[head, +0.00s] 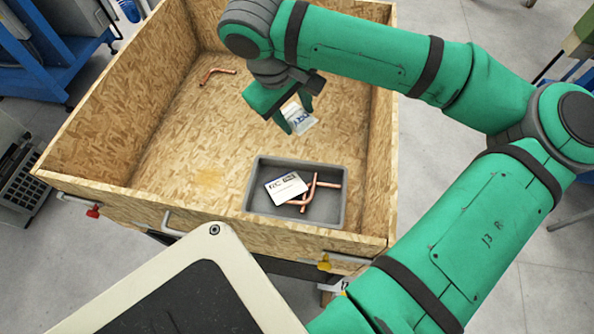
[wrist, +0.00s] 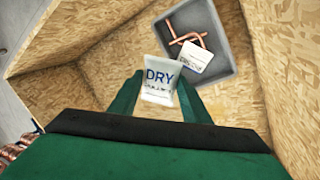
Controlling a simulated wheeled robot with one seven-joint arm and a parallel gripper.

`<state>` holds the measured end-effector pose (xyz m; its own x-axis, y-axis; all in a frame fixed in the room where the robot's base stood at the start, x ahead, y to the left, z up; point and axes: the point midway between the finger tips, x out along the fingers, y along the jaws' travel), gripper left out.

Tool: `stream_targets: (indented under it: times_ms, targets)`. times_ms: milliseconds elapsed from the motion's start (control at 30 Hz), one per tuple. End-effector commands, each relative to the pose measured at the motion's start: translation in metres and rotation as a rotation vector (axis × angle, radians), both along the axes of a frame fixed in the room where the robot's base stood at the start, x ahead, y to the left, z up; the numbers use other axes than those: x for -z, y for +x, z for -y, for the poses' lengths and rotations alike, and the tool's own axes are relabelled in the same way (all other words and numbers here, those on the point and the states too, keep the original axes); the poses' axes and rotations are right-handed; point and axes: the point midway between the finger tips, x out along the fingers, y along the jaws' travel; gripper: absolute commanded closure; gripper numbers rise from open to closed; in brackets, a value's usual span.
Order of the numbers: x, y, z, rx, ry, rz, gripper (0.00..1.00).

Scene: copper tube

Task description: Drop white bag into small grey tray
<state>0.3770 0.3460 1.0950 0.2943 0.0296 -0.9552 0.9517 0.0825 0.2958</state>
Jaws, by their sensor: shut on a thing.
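My gripper (head: 292,122) is shut on a white bag (head: 300,116) with blue print, held in the air inside the wooden crate, above and behind the small grey tray (head: 254,187). In the wrist view the white bag (wrist: 159,84) shows the word "DRY" between my green fingers (wrist: 158,97). The grey tray (wrist: 235,58) lies beyond it, to the upper right. The bag appears apart from the tray. The tray holds a white card (head: 286,189) and bent copper tubes (head: 326,184).
The wooden crate (head: 150,205) has high walls around the tray. Another copper tube (head: 216,72) lies on the crate floor at the far left. The crate floor left of the tray is clear. Blue carts (head: 55,50) stand outside at the left.

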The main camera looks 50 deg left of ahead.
Motion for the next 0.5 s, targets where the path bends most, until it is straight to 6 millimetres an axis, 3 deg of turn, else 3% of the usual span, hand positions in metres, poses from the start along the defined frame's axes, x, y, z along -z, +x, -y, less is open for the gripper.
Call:
stream_targets:
  times_ms: [100, 167, 300, 500]
  targets:
    - [0.022, -0.019, 0.030, 0.001, -0.007, 0.002, 0.79]
    - [0.040, -0.024, 0.038, 0.006, -0.007, 0.001, 0.79]
    - [0.083, -0.029, 0.044, 0.012, -0.007, -0.002, 0.79]
    - [0.133, -0.032, 0.048, 0.010, -0.005, -0.004, 0.79]
